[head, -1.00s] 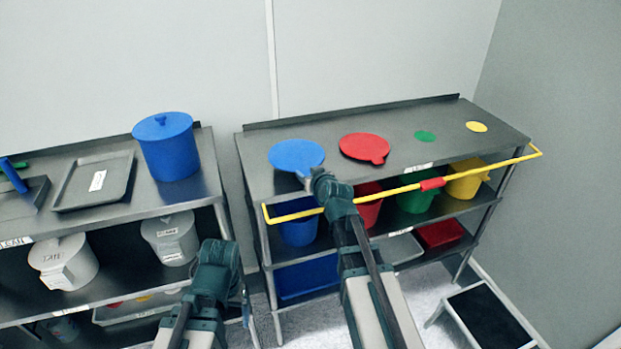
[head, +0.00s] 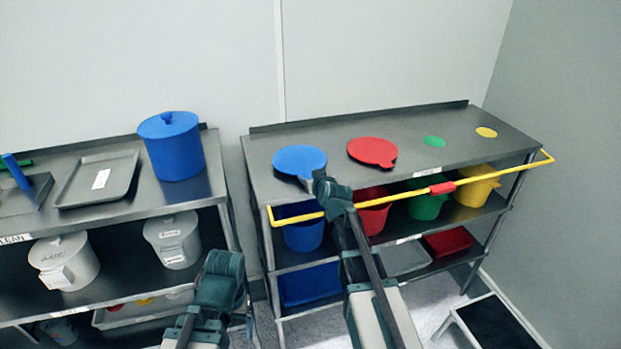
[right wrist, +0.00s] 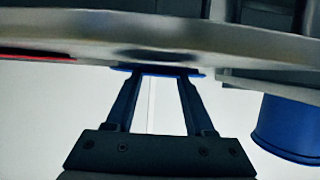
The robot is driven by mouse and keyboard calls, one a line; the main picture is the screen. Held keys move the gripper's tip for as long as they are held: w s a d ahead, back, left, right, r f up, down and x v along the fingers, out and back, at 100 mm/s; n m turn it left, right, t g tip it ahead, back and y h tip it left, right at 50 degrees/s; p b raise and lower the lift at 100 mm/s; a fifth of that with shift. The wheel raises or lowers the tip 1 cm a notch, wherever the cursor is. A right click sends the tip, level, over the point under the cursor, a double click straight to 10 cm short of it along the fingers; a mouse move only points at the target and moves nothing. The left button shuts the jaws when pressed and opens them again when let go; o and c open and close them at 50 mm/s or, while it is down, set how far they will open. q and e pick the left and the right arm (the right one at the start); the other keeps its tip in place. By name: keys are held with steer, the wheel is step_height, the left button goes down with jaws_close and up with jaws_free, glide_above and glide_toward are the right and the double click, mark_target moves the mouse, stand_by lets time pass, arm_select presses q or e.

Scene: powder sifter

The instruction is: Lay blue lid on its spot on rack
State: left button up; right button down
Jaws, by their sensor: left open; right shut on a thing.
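The blue lid (head: 299,159) is a flat disc with a short tab. It is at the left end of the top of the grey rack (head: 257,165), left of the red lid. My right gripper (head: 312,184) is shut on its tab at the front edge. In the right wrist view the fingers (right wrist: 157,78) meet the thin blue edge of the lid (right wrist: 190,73). I cannot tell whether the lid touches the top, and any spot under it is hidden. My left gripper (head: 221,268) is open, low before the gap between the shelves; its fingertips are hard to see.
The red lid (head: 372,151) lies beside the blue one. Green (head: 434,141) and yellow (head: 486,132) spots on the rack top are bare. A yellow rail (head: 400,197) runs along the rack's front. A lidded blue bucket (head: 172,150) stands on the left shelf.

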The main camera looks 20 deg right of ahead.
steer(key=shift+f, duration=0.35)
steer(key=shift+c, duration=0.9)
jaws_free()
steer(key=p+v, duration=0.5)
steer(key=v, duration=0.8)
steer(key=shift+s+r, duration=0.2)
steer(key=shift+s, duration=0.15)
steer(key=shift+w, duration=0.1)
